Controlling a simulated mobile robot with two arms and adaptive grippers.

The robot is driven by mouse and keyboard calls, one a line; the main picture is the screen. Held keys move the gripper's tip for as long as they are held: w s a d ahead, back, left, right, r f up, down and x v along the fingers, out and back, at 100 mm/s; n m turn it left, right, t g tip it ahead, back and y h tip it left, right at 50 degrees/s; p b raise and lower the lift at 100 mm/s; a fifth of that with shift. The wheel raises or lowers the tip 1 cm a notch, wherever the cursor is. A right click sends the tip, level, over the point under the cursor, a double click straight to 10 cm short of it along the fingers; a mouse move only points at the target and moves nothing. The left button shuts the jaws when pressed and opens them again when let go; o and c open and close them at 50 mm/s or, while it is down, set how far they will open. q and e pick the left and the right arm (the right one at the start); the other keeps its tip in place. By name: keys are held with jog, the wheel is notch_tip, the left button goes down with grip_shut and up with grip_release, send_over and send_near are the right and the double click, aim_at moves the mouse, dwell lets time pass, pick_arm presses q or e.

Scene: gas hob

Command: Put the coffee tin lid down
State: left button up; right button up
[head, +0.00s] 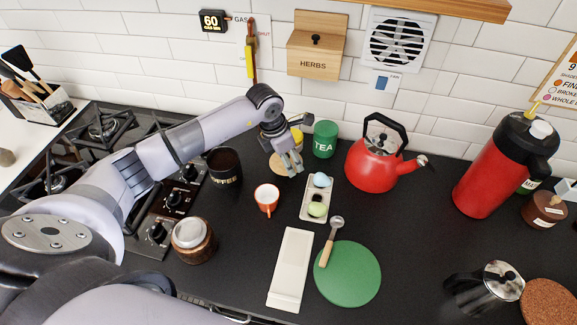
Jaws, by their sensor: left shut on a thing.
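The coffee tin (223,167) is a black can marked COFFEE, standing with its top open beside the hob. The coffee tin lid (277,166) seems to be the light wooden disc at my left gripper (291,169). My left gripper points down and is shut on the lid, to the right of the tin. The fingers hide part of the lid. I cannot tell whether the lid touches the counter. My right gripper is not in view.
A green TEA tin (325,139) and red kettle (371,166) stand right of the gripper. A yellow object (296,136) is partly hidden behind. Dark counter shows between them.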

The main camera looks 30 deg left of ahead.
pick_arm(q)
notch_tip(320, 180, down, 4)
jog(key=shift+r+p, duration=0.25)
jog(key=shift+p, duration=0.05)
jog(key=shift+f, duration=0.25)
jog(key=o, duration=1.1)
jog(key=shift+f, duration=0.1)
jog(key=shift+o, duration=0.2)
jog(key=shift+r, duration=0.5)
jog(key=b+v, duration=0.2)
jog(key=v, duration=0.9)
jog(key=shift+s+b, duration=0.15)
jog(key=shift+b, duration=0.15)
